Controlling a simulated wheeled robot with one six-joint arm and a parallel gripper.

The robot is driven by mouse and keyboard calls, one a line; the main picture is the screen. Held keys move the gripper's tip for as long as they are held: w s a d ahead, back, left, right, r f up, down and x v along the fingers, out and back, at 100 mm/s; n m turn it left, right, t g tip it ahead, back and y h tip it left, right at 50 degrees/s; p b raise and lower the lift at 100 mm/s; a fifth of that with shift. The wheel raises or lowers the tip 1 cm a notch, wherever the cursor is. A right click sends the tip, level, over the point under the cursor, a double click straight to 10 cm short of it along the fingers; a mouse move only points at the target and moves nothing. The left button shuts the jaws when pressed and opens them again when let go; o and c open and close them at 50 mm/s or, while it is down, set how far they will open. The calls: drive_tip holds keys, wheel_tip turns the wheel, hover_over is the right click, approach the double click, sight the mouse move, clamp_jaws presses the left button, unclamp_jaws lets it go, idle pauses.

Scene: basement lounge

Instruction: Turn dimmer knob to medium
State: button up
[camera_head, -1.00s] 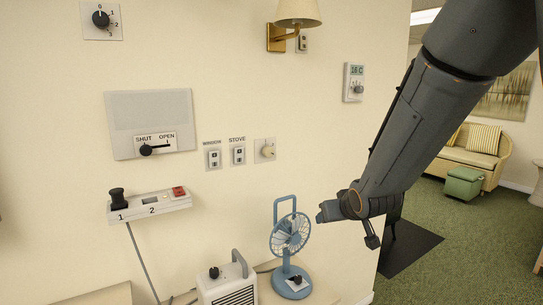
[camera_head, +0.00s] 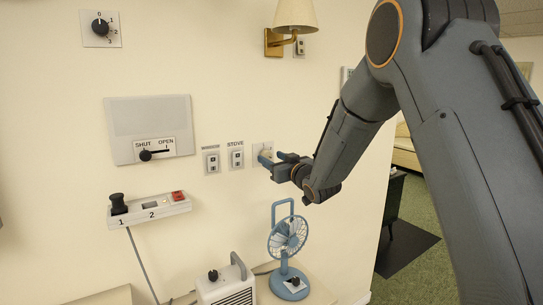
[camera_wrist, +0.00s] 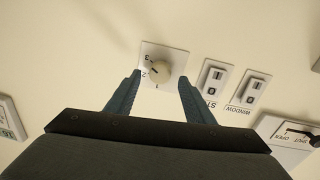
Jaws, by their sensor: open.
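A cream round knob on a pale square wall plate, which I take for the dimmer, shows in the wrist view (camera_wrist: 158,69). Numbers are printed around it, a 3 and a 1 among them, appearing upside down. A dark mark on its left side seems to be its pointer. My gripper (camera_wrist: 160,78) is open, with one blue-grey finger on either side of the knob in that view; I cannot tell whether they touch it. In the head view my gripper (camera_head: 271,158) is at the plate (camera_head: 258,148) and hides most of the knob.
The stove switch (camera_head: 236,158) and window switch (camera_head: 211,162) are close to the left of the plate. A wall lamp (camera_head: 293,18) hangs above. A blue fan (camera_head: 288,240) and a white heater (camera_head: 228,287) stand below.

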drive_tip(key=shift+w+a, duration=0.35)
drive_tip(key=shift+w, duration=0.25)
drive_tip(key=c, duration=1)
drive_tip(key=shift+c, duration=0.2)
